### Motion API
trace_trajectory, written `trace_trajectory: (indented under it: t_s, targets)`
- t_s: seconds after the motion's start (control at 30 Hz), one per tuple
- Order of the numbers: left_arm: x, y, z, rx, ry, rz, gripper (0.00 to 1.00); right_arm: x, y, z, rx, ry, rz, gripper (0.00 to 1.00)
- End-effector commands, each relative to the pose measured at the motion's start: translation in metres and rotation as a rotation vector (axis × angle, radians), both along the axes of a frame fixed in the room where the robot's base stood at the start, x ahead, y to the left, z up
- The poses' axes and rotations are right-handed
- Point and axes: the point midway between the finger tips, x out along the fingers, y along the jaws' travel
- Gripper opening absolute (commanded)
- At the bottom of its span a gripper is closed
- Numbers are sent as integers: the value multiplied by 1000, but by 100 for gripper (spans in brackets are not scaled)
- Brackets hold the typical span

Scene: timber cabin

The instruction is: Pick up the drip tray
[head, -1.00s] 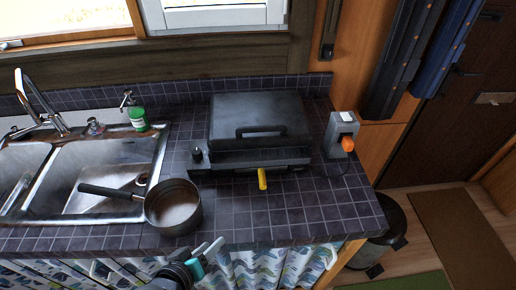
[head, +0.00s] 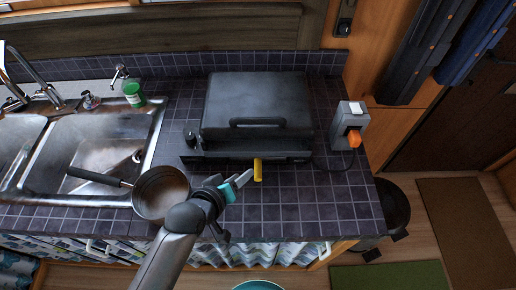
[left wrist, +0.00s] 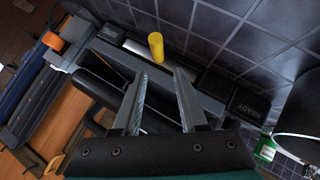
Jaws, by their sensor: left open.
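The drip tray shows mainly as a yellow handle (head: 258,170) that juts from the front base of the dark contact grill (head: 257,104). The rest of the tray is mostly hidden in the base. In the left wrist view the yellow handle (left wrist: 156,46) stands just beyond the fingertips, with a pale metal strip beside it. My left gripper (head: 241,181) is open and empty, just left of and slightly in front of the handle. It also shows in the left wrist view (left wrist: 161,74), its two fingers apart. I see no right gripper.
A saucepan (head: 162,194) stands left of my left gripper, its handle over the sink (head: 35,185). A green-labelled jar (head: 134,94) is behind the sink. A grey box with an orange switch (head: 349,124) stands right of the grill. The tiled counter (head: 325,205) is clear at front right.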

Motion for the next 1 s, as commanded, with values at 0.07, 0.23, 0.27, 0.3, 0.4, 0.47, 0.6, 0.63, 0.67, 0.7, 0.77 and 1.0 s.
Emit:
trace_trajectory:
  t_s: [0.07,0.23,0.27,0.3,0.4,0.47,0.6,0.63,0.67,0.7,0.77,1.0]
  targets:
    - [8,-4,-8,0,0,0,42,6,1,-3,2,-9,1,0]
    - [18,-10,-14,-1,-1,0,42,16,2,-4,3,-25,1,0]
    - [18,-10,-15,-1,-1,0,42,17,2,-4,4,-27,1,0]
    - [19,-11,-16,0,-2,-1,42,17,1,-4,3,-28,2,0]
    - [22,-13,-19,-1,0,-1,42,17,0,-4,1,-27,3,0]
    - [25,-17,-22,-1,0,-1,42,17,-2,-5,-1,-28,3,0]
    - [37,-26,-33,0,-1,-1,42,17,-4,-8,-4,-27,4,0]
    - [38,-28,-35,1,0,-1,42,17,-4,-8,-4,-27,4,0]
    - [41,-29,-37,1,0,-1,42,17,-4,-9,-5,-28,3,0]
    - [45,-30,-40,1,-1,0,42,17,-4,-10,-5,-28,3,0]
    - [48,-32,-43,1,-1,0,42,16,-5,-11,-5,-27,3,0]
    - [52,-35,-47,1,0,0,42,15,-5,-12,-5,-25,3,0]
